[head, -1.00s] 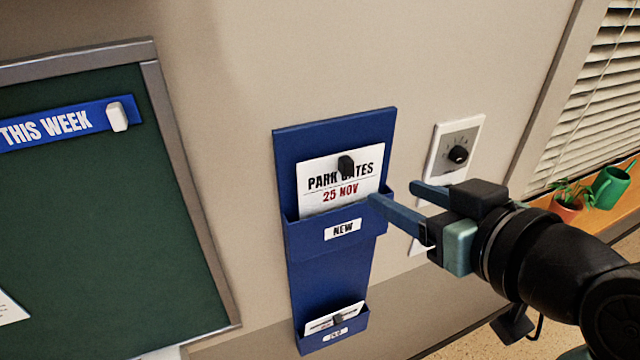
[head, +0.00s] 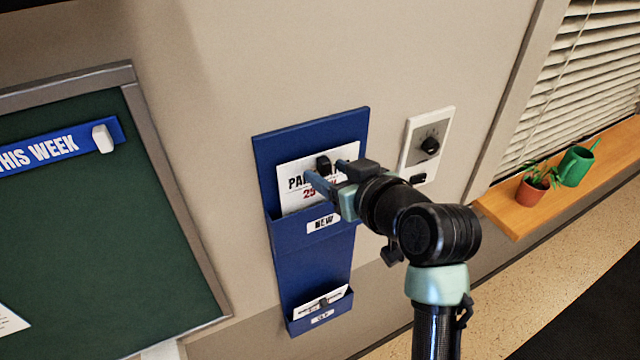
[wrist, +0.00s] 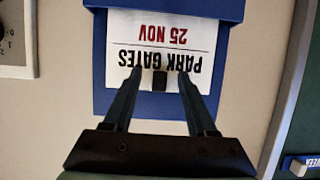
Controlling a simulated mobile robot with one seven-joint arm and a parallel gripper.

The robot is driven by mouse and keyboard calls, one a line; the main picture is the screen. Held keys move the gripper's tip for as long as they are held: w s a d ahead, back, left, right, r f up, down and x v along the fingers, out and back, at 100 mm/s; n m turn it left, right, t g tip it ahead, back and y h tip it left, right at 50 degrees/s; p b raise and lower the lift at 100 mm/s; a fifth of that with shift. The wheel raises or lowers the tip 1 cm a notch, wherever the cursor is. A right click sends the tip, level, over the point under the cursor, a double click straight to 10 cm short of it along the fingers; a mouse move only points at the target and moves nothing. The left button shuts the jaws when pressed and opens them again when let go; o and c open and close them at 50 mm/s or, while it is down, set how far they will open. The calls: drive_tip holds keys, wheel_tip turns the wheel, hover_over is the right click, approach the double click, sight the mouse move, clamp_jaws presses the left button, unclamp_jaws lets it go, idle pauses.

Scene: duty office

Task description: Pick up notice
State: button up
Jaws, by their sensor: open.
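The notice (head: 290,179) is a white card reading "PARK GATES 25 NOV". It sits in the upper pocket, labelled "NEW", of a blue wall holder (head: 262,147). A black tab (head: 323,165) stands out from the card's face. In the wrist view the notice (wrist: 160,54) appears upside down, with the black tab (wrist: 160,81) between the fingertips. My gripper (head: 324,176) is open in front of the card, with one finger on each side of the tab. It also shows in the wrist view (wrist: 159,84). I cannot tell whether the fingers touch the tab.
A lower pocket (head: 321,318) holds another white card. A dial plate (head: 427,145) is on the wall to the right. A green board (head: 90,230) with a "THIS WEEK" strip (head: 50,147) hangs left. A plant pot (head: 531,192) and green watering can (head: 576,166) stand on a wooden sill (head: 512,220).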

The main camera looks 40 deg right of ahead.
clamp_jaws()
idle(0.3)
idle(0.4)
